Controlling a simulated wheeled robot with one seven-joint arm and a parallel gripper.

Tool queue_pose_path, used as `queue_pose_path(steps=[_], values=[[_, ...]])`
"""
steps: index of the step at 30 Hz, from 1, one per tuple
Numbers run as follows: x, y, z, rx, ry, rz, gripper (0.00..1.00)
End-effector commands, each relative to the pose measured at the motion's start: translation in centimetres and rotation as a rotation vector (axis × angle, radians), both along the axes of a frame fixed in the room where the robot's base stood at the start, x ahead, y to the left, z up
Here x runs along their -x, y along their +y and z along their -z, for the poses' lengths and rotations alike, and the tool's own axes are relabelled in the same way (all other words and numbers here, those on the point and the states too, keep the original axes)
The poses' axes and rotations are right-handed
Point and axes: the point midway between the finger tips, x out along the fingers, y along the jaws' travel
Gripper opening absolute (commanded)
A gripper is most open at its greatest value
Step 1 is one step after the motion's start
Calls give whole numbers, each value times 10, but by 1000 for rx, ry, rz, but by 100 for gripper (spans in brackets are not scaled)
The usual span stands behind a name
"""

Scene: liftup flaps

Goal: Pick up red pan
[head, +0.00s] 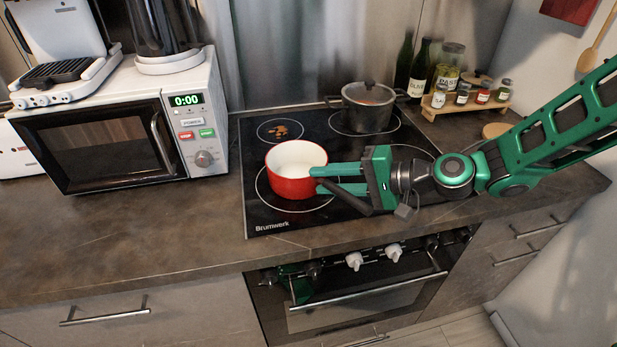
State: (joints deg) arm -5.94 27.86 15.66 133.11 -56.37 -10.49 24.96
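The red pan (287,187) with a white inside stands on the front left of the black stovetop (262,217). Its dark handle (352,201) points to the lower right. My gripper (316,178) comes in from the right with its two green fingers apart. The fingertips are at the pan's right side, near where the handle joins it. The fingers partly cover the pan's side and the start of the handle. I cannot tell whether the handle lies between the fingers or below them, or whether they touch the pan.
A grey lidded pot (368,108) stands on the back right burner. A white microwave (125,130) is left of the stovetop. Bottles (419,70) and a wooden rack of jars (467,103) stand at the back right. The counter at the front left (130,230) is clear.

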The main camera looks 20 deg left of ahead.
Motion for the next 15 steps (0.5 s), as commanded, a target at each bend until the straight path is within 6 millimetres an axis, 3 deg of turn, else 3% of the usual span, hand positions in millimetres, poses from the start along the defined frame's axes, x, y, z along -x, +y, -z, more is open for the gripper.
queue_pose_path(steps=[1, 3, 15], values=[[0, 0, 0, 0, 0, 0, 16], [0, 0, 0, 0, 0, 0, 0], [0, -2, 3, 6, 2, 0, 0]])
